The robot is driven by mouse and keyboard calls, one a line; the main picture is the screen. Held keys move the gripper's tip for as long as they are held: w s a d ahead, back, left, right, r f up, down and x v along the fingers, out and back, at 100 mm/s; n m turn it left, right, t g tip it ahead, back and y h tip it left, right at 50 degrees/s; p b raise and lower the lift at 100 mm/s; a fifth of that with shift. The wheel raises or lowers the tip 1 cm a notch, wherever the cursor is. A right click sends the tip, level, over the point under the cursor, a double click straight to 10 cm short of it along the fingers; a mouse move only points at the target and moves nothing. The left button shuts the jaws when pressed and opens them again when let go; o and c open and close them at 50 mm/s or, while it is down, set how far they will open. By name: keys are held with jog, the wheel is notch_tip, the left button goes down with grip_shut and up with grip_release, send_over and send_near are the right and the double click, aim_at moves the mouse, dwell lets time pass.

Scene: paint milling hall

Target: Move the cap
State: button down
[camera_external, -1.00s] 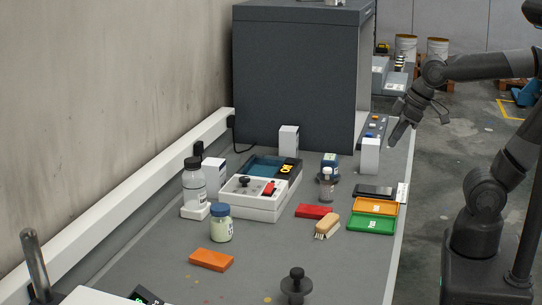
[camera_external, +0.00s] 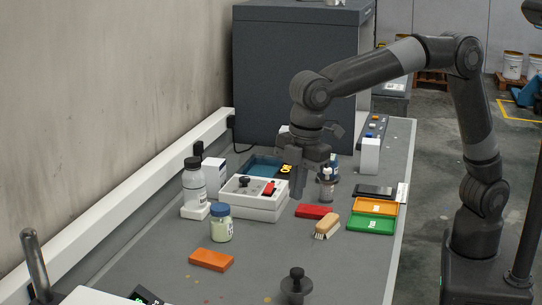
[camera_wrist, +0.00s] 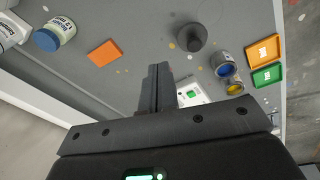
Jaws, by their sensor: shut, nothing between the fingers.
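Several things could be the cap, and I cannot tell which one is meant. A blue cap (camera_external: 219,210) sits on the pale jar (camera_external: 221,231). My gripper (camera_external: 298,194) points down over the bench, near the right side of a white box (camera_external: 262,208) in the picture. Its fingers (camera_wrist: 157,72) are shut together and empty in the wrist view, where the blue cap (camera_wrist: 46,40) shows at upper left, well apart from them.
An orange block (camera_external: 211,259) and a black knobbed piece (camera_external: 296,283) stand nearer the camera. A dark cabinet (camera_external: 295,75) stands behind.

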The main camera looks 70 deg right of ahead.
aim_at(292, 293)
jog(key=s+a+f+n+g, duration=0.1)
jog(key=a+f+n, duration=0.1)
jog(key=a+f, duration=0.45)
jog(key=s+a+f+n, duration=0.2)
jog(key=a+f, duration=0.1)
jog(key=a, duration=0.7)
jog(key=shift+h, duration=0.3)
notch_tip(292, 293, down, 10)
jog(key=shift+w+r, duration=0.1)
jog(key=shift+w, duration=0.05)
jog(key=d, duration=0.2)
jog(key=shift+d+r, duration=0.25)
jog(key=shift+d, duration=0.75)
jog(key=d, duration=2)
jog(key=shift+d, duration=0.25)
